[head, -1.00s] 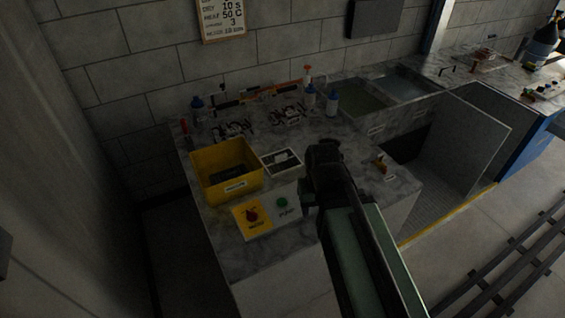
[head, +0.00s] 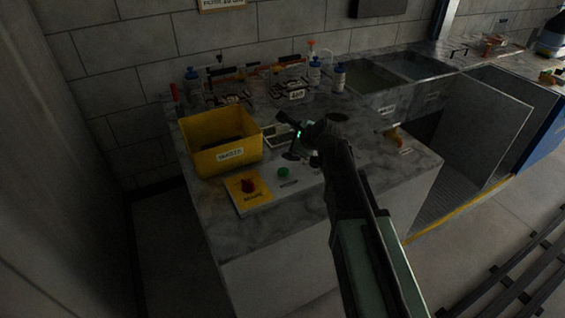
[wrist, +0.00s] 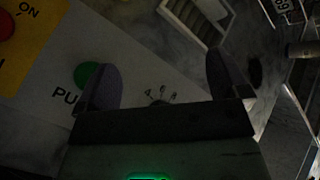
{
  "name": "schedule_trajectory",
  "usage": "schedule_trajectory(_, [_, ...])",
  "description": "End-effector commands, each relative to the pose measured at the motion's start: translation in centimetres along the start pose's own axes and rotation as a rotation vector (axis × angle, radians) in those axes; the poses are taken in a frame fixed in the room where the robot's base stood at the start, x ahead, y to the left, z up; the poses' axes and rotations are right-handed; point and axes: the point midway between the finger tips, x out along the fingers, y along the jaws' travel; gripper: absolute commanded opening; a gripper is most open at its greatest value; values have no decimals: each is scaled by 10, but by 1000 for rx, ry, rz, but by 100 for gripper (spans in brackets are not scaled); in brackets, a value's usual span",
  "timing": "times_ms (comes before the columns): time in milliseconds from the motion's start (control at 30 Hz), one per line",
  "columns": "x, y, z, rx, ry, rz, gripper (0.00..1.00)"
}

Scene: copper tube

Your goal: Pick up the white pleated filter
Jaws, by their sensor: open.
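A pale, ribbed piece (wrist: 193,22) in a light frame lies on the worktop at the top of the wrist view; it looks like the white pleated filter, though I cannot be sure. In the head view the light-framed tray (head: 279,136) there is partly covered by my gripper. My gripper (wrist: 163,82) is open, its two dark fingers spread with nothing between them. In the head view my gripper (head: 297,145) hangs over the worktop, beside that tray and above the button panel.
A yellow bin (head: 222,143) stands left of my gripper. A panel with a red button (head: 248,186) and a green button (head: 283,172) lies in front. Blue-capped bottles (head: 315,72) and labelled fixtures stand behind. A sink (head: 372,85) is at the right.

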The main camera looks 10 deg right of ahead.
Motion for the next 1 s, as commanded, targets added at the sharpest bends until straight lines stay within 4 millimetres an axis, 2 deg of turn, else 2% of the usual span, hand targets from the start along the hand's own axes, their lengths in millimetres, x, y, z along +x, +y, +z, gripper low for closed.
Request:
schedule_trajectory(33, [46,-4,-27,209,-47,-75,94])
schedule_trajectory(67, [55,-14,-31,342,-81,-116,94])
schedule_trajectory(133, [68,-34,-39,584,-152,-186,94])
schedule_trajectory(200, [73,-47,-42,740,-204,-225,94])
schedule_trajectory(267, [74,-54,-43,812,-229,-241,94])
schedule_trajectory(433, [74,-59,-40,844,-240,-245,94])
schedule_trajectory(700, [121,-72,-36,839,-238,-244,94])
schedule_trajectory(867, [124,-74,-34,838,-237,-245,94])
schedule_trajectory(1000, [142,-80,-33,837,-237,-244,94])
